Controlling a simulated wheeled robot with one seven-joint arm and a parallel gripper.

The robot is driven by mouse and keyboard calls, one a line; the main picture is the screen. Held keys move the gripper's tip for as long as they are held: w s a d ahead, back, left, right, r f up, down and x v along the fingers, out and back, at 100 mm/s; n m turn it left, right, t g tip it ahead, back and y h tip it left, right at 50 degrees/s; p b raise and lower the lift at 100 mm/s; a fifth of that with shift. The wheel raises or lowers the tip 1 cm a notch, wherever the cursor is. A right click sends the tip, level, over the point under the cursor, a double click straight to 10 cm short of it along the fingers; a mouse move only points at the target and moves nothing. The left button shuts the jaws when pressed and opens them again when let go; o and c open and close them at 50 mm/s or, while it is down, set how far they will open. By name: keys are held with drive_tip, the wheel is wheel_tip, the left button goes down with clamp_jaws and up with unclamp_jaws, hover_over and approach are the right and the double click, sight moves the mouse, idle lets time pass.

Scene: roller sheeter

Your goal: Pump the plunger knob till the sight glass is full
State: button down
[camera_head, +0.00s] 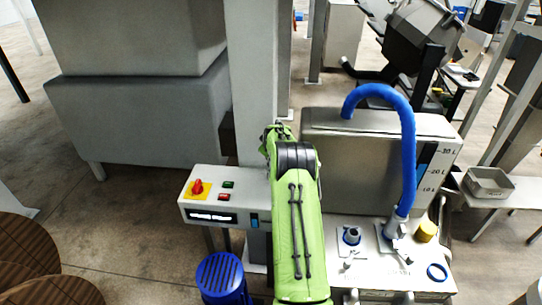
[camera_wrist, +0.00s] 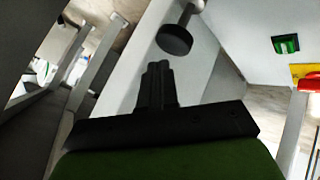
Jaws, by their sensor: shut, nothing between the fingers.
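A round dark knob (camera_wrist: 174,40) on a grey stem shows in the wrist view, just beyond my fingertips; it looks like the plunger knob. My gripper (camera_wrist: 158,72) is shut and empty, with a small visible gap to the knob. In the head view my green arm covers the gripper and I cannot make out the knob. A dark and blue gauge strip (camera_head: 427,162) with 10, 20 and 30 L marks is on the grey tank (camera_head: 340,160). A small blue and dark window (camera_head: 254,220) is on the control panel. I cannot tell which is the sight glass or its exact level.
The control panel (camera_head: 218,184) left of my arm carries a red switch (camera_head: 197,187), a green button (camera_head: 229,184) and a red button (camera_head: 224,197). A blue hose (camera_head: 408,150) arches over the tank. A blue motor-like cylinder (camera_head: 222,277) stands below the panel.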

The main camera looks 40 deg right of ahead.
drive_tip(key=shift+f, duration=0.1)
idle(0.7)
drive_tip(key=shift+f+b, duration=0.35)
drive_tip(key=shift+b, duration=0.2)
drive_tip(key=shift+s+f+b, duration=0.1)
drive_tip(key=shift+f+b, duration=1.6)
drive_tip(key=shift+f, duration=0.3)
idle(1.2)
idle(0.4)
drive_tip(key=shift+r+p, duration=1.2)
drive_tip(key=shift+r, duration=1.2)
drive_tip(key=shift+r+p, duration=1.5)
drive_tip(key=shift+r, duration=1.05)
